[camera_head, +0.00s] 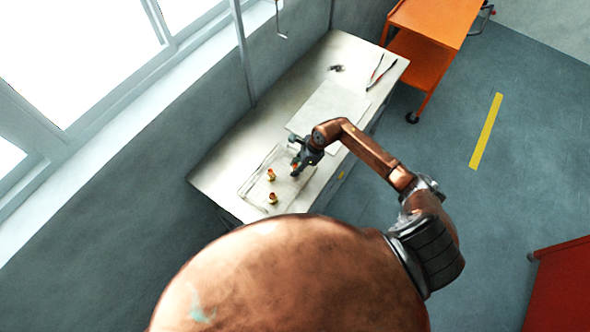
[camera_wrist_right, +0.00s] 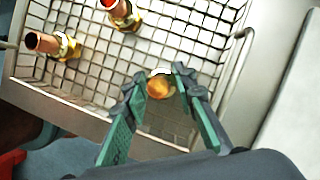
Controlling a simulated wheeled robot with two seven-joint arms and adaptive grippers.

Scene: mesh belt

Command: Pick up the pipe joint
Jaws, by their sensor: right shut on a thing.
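My right gripper (camera_head: 297,168) is over the right part of a wire mesh tray (camera_head: 252,188) on the workbench. In the right wrist view, its green-padded fingers (camera_wrist_right: 160,90) close on a copper and brass pipe joint (camera_wrist_right: 160,86), seen nearly end-on between the fingertips. I cannot tell whether this joint touches the mesh (camera_wrist_right: 90,88). My left gripper is out of view.
The metal workbench (camera_head: 222,165) runs along the wall below the windows. A pale flat sheet (camera_head: 330,103), red-handled pliers (camera_head: 378,72) and a small dark item (camera_head: 336,68) lie farther along it. An orange cart (camera_head: 425,50) stands past its far end.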

